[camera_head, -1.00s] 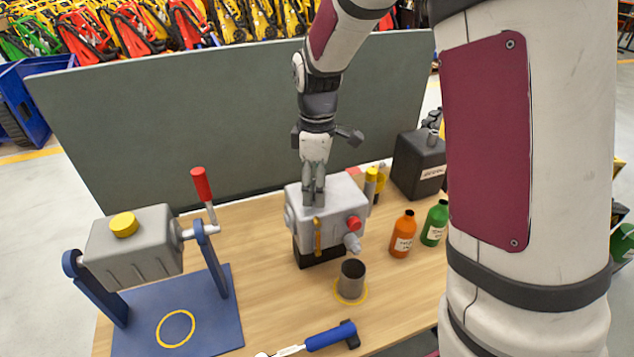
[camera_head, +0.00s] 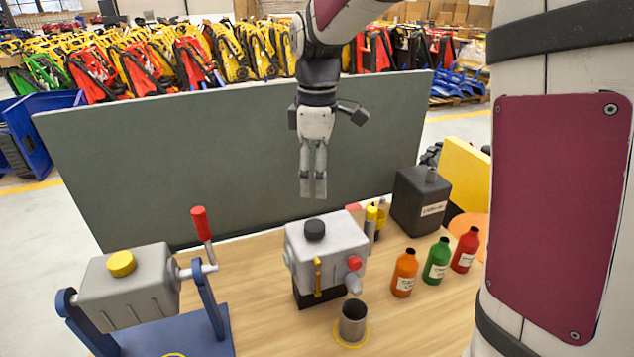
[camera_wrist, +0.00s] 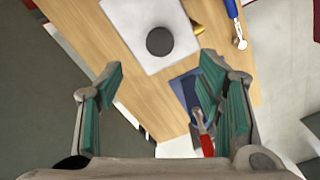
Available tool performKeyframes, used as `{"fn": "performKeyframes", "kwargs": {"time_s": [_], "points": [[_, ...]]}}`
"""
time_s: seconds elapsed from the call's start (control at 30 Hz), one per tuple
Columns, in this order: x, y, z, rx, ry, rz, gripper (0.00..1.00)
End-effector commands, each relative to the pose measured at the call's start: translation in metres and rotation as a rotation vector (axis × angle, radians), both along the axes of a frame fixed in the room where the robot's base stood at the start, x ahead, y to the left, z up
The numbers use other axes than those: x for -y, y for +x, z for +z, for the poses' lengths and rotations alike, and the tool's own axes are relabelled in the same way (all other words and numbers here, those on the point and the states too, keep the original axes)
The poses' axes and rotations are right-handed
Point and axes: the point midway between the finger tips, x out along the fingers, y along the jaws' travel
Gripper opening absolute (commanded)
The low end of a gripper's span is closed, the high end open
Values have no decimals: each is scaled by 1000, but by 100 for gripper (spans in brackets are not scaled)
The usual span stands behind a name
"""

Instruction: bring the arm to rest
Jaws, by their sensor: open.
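My gripper (camera_head: 313,190) hangs fingers-down in the air above the grey box machine (camera_head: 325,248), apart from it. In the wrist view its two fingers (camera_wrist: 158,95) stand wide apart with nothing between them. The grey box has a dark round cap (camera_head: 314,230) on top, a red knob and a spout. The same cap shows in the wrist view (camera_wrist: 159,42), beyond the fingers. My arm reaches down from the top of the head view.
A metal cup (camera_head: 353,320) stands under the spout on a yellow ring. Orange (camera_head: 404,273), green (camera_head: 437,261) and red (camera_head: 465,250) bottles and a black canister (camera_head: 418,202) stand right. A crank-handled grey drum (camera_head: 130,287) stands left. A grey panel (camera_head: 200,160) backs the table.

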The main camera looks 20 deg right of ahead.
Motion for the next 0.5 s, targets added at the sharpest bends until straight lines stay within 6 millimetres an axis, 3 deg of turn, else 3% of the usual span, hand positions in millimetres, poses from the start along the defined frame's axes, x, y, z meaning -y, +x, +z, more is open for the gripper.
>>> {"fn": "performKeyframes", "kwargs": {"time_s": [0.5], "points": [[0,-6,6,16,0,-26,60]]}}
